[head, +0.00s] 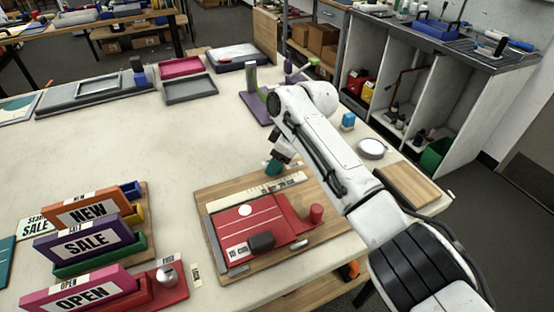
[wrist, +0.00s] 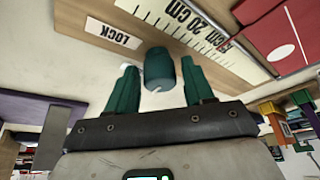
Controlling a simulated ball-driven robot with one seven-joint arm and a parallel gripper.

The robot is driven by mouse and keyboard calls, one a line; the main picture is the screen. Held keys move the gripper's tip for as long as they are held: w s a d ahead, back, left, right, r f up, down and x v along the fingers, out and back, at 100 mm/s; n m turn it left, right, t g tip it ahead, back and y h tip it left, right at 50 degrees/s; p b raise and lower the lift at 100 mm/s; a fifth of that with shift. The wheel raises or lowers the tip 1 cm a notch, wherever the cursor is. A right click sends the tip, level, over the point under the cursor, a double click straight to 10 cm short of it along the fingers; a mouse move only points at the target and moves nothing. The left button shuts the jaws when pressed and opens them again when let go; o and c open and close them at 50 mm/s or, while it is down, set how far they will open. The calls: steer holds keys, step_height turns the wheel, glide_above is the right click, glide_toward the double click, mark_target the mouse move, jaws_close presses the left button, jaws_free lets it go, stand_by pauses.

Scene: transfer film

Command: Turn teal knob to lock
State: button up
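The teal knob (wrist: 158,72) is a short round cylinder with a white mark, seen in the wrist view beside a LOCK label (wrist: 112,34) on a wooden board. My gripper (wrist: 159,63) has dark teal fingers, one on each side of the knob. They stand apart with gaps showing on both sides, so it is open around the knob and not gripping it. In the head view my gripper (head: 273,166) is at the far edge of the wooden board (head: 207,192); there the knob cannot be told apart from the fingers.
A ruler strip (head: 257,193) and a red plate (head: 245,215) with a red post (head: 317,213) lie on the board. Sign racks NEW, SALE (head: 88,240) and OPEN stand at left. A purple stand (head: 256,108) is behind my arm. The table's middle left is clear.

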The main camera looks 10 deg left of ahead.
steer(key=c, duration=0.9)
steer(key=shift+o, duration=0.2)
steer(key=shift+m+p, duration=0.3)
steer(key=shift+p, duration=0.15)
steer(key=m+t+p, duration=0.1)
steer(key=m+p, duration=0.1)
steer(key=shift+s+r+m+h+p, duration=0.1)
steer(key=shift+r+m+h+p, duration=0.05)
steer(key=shift+m+h+p, duration=0.2)
steer(key=m+t+p, duration=0.1)
steer(key=m, duration=0.1)
steer(key=m+h+p, duration=0.1)
steer(key=m, duration=0.2)
steer(key=shift+m+t, duration=0.25)
steer(key=shift+t, duration=0.15)
steer(key=m+h, duration=0.1)
steer(key=m, duration=0.3)
steer(key=shift+f+m+t+h, duration=0.2)
steer(key=shift+m+t+h, duration=0.1)
steer(key=shift+t+h, duration=0.1)
steer(key=shift+m+h+b, duration=0.85)
steer(key=shift+m+b, duration=0.05)
steer(key=shift+m, duration=1.3)
steer(key=shift+r, duration=0.1)
